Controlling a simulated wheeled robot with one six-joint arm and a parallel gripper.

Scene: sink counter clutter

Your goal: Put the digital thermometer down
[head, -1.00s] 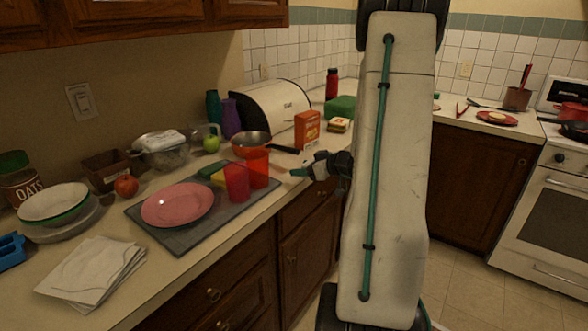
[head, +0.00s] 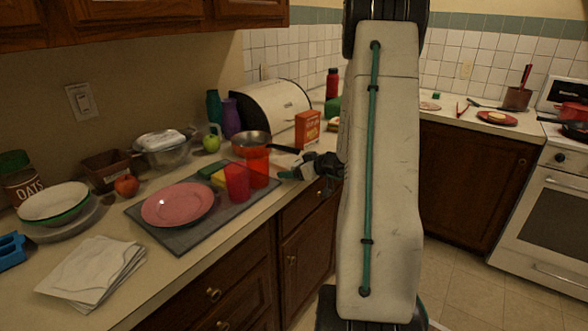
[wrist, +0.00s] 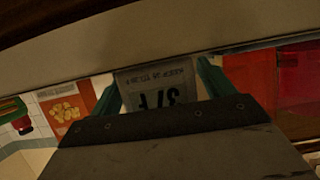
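The digital thermometer (wrist: 157,92) is a pale grey piece with dark digits and small print, upside down in the wrist view. It sits between the two teal fingers of my gripper (wrist: 163,88), which touch it on both sides. In the head view my gripper (head: 290,173) is at the counter's front edge, just right of the red cups. The thermometer cannot be made out there. Whether it touches the counter (head: 172,275) is not clear.
Two red cups (head: 237,183) stand on a grey mat with a pink plate (head: 178,204). A pan (head: 250,140) and an orange box (head: 307,128) stand behind my gripper. Folded napkins (head: 93,268) lie at the front left. A little bare counter shows around the box.

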